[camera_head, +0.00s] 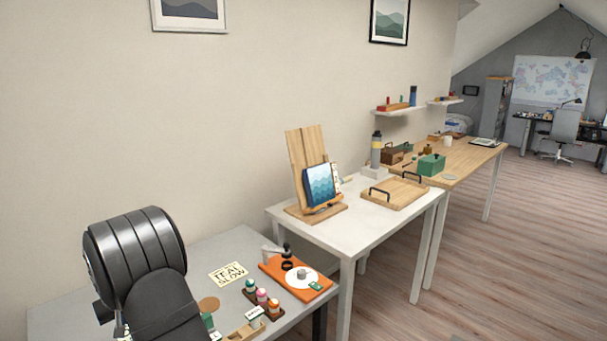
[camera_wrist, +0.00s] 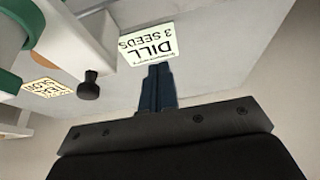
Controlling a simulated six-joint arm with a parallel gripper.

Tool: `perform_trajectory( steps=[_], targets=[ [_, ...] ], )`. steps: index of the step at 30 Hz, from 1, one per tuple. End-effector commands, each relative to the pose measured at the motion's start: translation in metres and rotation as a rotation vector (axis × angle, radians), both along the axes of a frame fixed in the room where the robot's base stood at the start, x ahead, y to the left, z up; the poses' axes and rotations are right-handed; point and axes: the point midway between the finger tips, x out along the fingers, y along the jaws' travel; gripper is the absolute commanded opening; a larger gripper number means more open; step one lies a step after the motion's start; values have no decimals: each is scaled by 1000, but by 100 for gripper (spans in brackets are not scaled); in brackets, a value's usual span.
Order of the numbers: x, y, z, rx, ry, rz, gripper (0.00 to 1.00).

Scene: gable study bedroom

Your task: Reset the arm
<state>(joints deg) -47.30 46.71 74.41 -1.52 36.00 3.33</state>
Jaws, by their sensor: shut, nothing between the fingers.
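My black arm (camera_head: 140,260) stands over the near-left part of the grey table (camera_head: 205,252) in the head view; my gripper is not visible there. In the wrist view my gripper (camera_wrist: 157,68) shows two dark blue fingers pressed together, with nothing between them. Beyond the fingertips lies a white card reading "DILL 3 SEEDS" (camera_wrist: 150,43), upside down in the picture. I cannot tell whether the fingertips touch it.
The grey table also bears a "TEAL SLOW" card (camera_head: 229,274), an orange board (camera_head: 318,291) with a white disc, and several small jars (camera_head: 262,297). A black knob (camera_wrist: 89,86) is left of my fingers. A white table (camera_head: 385,225) stands beyond.

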Motion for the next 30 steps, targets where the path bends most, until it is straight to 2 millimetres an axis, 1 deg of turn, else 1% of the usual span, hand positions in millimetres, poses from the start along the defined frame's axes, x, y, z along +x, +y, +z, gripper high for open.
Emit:
perform_trajectory(
  steps=[1, 6, 9, 12, 24, 30],
  targets=[
    [0, 0, -11, -2, 2, 0, 0],
    [0, 0, -35, -2, 2, 0, 0],
    [0, 0, -45, -1, 1, 0, 0],
    [0, 0, -50, -1, 1, 0, 0],
    [0, 0, -51, 0, 0, 0, 0],
    [0, 0, -41, 1, -1, 0, 0]
  ],
)
